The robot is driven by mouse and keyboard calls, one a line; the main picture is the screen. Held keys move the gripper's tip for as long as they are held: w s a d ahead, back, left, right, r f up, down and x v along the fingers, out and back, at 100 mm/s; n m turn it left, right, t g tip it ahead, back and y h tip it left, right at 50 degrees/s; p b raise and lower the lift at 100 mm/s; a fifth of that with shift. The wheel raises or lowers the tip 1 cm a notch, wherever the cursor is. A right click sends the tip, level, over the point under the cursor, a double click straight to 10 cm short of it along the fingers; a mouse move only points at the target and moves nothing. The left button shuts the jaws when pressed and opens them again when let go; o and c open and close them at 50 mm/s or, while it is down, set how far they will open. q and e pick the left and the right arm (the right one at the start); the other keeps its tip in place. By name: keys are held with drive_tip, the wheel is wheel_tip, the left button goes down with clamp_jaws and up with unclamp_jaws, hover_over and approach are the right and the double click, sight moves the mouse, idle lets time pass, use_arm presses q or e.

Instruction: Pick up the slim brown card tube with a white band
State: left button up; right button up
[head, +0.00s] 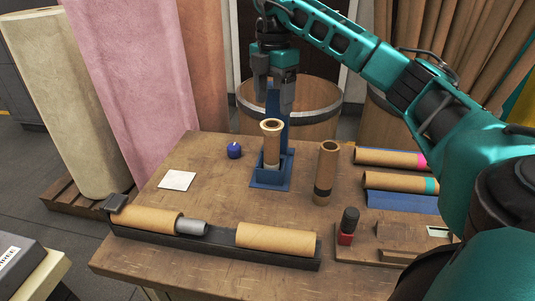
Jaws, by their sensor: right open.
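The slim brown card tube (271,143) stands upright in a blue stand (258,182) near the middle of the table. It has a pale rim, and a whitish band shows low on it, partly hidden by the stand. My right gripper (274,102) hangs fingers down above and slightly behind the tube in the picture. It is open, with the stand's blue upright showing between its fingers. No contact with the tube shows. My left gripper is not in view.
A dark-banded tube (327,170) stands to the right. Tubes with pink (385,157) and teal (398,182) bands lie farther right. A black trough (215,247) with rolls lines the front. A blue ball-like item (234,151) and white square (177,180) sit left.

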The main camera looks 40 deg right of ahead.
sight(273, 124)
wheel_tip(273, 124, down, 7)
drive_tip(key=shift+r+b, duration=0.2)
drive_tip(key=shift+b, duration=0.1)
wheel_tip(273, 124, down, 4)
drive_tip(key=shift+f+b, duration=0.25)
drive_tip(key=shift+b, duration=0.05)
drive_tip(key=shift+f, duration=0.6)
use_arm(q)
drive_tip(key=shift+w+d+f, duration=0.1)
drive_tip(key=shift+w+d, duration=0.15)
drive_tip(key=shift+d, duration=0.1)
use_arm(e)
drive_tip(key=shift+c, duration=0.4)
clamp_jaws()
drive_tip(key=shift+r, duration=0.15)
